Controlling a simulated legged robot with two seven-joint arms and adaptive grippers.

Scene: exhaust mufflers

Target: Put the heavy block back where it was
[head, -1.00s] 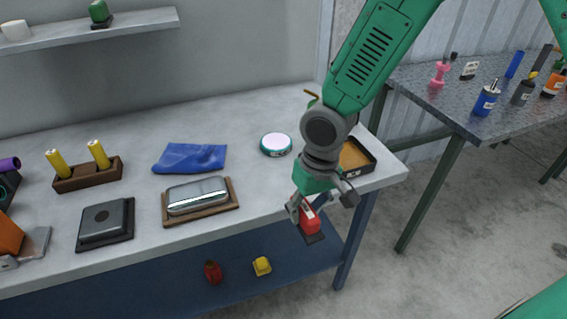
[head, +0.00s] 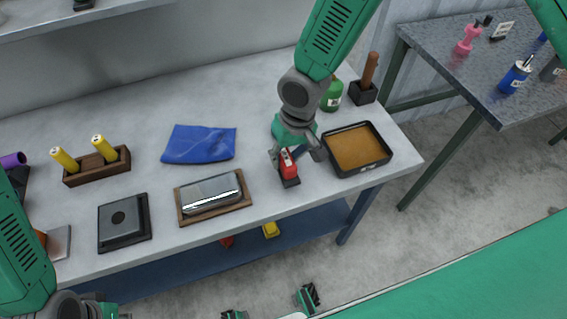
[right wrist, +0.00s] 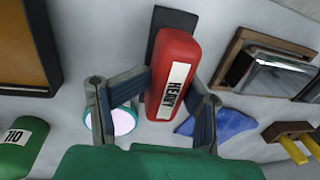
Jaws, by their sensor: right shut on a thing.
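The heavy block (head: 288,164) is red with a dark lower part. Its white label reads HEAVY in the right wrist view (right wrist: 176,75). My right gripper (head: 286,160) is shut on it, with one finger on each side in the right wrist view (right wrist: 152,108). The block is over the front part of the workbench (head: 245,95), between the metal case on its wooden tray and the black-rimmed tray. I cannot tell whether it touches the surface. My left arm (head: 25,235) is at the lower left; its gripper is mostly cut off by the frame edge.
The metal case (head: 212,193) is left of the block, the brown-bottomed tray (head: 386,158) right. A blue cloth (head: 200,144) lies behind. A green container (head: 331,97) stands behind the gripper. A pale-topped round thing (right wrist: 123,121) shows in the wrist view. Bare bench surrounds the block.

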